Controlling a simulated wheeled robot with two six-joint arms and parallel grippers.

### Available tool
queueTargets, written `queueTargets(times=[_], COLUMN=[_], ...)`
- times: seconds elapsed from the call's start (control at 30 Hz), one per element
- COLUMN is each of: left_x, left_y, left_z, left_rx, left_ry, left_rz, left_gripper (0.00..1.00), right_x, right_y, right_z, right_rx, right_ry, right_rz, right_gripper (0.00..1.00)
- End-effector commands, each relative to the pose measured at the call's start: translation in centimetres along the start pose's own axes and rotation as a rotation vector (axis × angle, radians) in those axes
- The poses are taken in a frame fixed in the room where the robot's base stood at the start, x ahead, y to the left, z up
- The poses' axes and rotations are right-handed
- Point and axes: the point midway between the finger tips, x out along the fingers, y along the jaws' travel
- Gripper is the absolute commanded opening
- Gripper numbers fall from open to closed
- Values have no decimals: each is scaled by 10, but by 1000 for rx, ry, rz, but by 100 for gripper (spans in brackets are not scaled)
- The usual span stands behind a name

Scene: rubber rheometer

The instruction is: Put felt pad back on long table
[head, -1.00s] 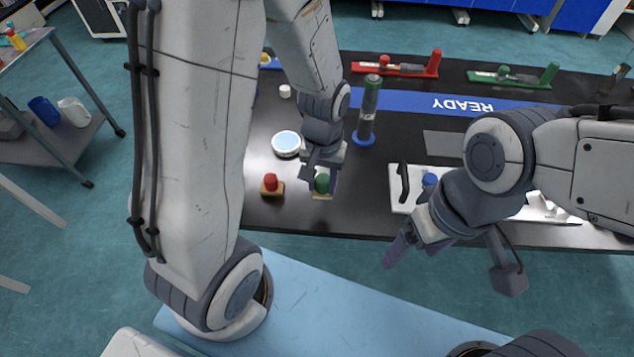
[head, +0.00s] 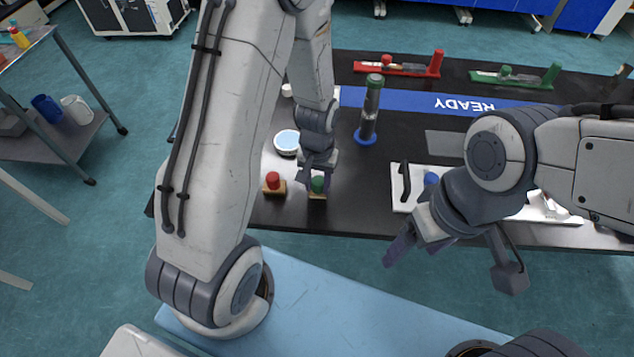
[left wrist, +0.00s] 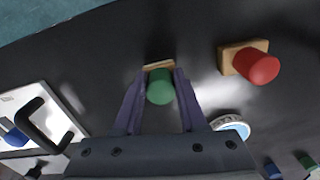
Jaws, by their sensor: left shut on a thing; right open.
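A small block with a green knob and a tan base (head: 317,186), likely the felt pad, is at the near edge of the black long table (head: 345,218). My left gripper (head: 317,180) is shut on its green knob. The left wrist view shows the knob (left wrist: 160,88) between the two purple fingers, with the tan base beyond. I cannot tell whether the base touches the table. A similar block with a red knob (head: 273,182) stands just left of it. My right gripper (head: 413,250) is open and empty, in front of the table.
A white round dish (head: 286,141) and a green-topped cylinder on a blue base (head: 369,110) stand behind the blocks. A white tray with a black handle (head: 403,200) is to the right. Red (head: 400,68) and green (head: 515,77) holders stand at the back.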

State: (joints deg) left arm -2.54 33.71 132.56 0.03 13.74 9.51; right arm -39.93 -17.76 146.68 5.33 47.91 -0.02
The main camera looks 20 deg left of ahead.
Motion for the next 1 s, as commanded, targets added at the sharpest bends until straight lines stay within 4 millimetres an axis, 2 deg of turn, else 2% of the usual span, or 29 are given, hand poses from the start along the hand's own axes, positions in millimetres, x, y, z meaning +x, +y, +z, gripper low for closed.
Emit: queueTargets(times=[0.03,0.07,0.1,0.13,0.43,0.57,0.67,1.0], left_x=[3,3,2,2,2,-6,-21,-93], left_y=[0,0,0,0,0,0,0,0], left_z=[0,0,0,0,0,-1,-1,-1], left_rx=[0,0,0,0,0,0,0,0], left_ry=[-1,-1,-1,-1,0,3,6,6], left_rz=[0,0,0,0,0,1,1,1], left_gripper=[0,45,60,71,71,71,71,71], right_x=[2,2,1,1,1,-1,-1,-3], right_y=[0,0,0,0,0,0,0,0], right_z=[0,0,0,0,0,0,0,0], right_rx=[0,0,0,0,0,0,0,0], right_ry=[0,0,0,0,0,0,0,0], right_rz=[0,0,0,0,0,0,0,0], right_gripper=[79,79,79,79,79,79,79,79])
